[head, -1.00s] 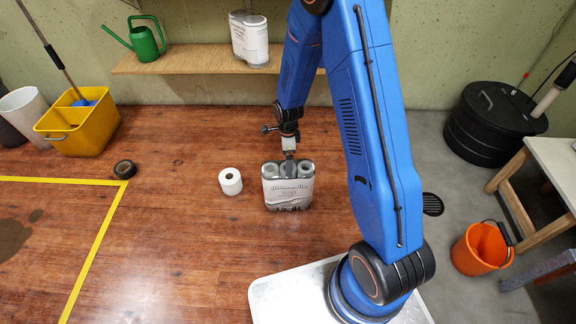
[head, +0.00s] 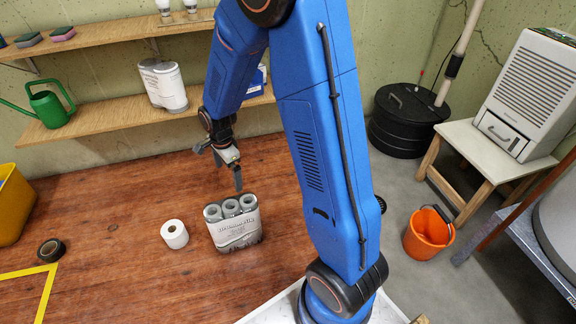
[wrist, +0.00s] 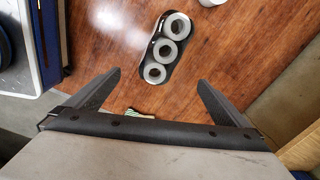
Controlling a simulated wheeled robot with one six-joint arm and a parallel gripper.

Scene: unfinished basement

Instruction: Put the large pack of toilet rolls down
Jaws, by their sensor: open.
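A loose toilet roll (head: 174,234) stands left of the pack. A similar pack (head: 163,86) and a green watering can (head: 49,107) are on the lower shelf (head: 112,117). Black tape (head: 50,252) lies left. An orange bucket (head: 428,234) stands right.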

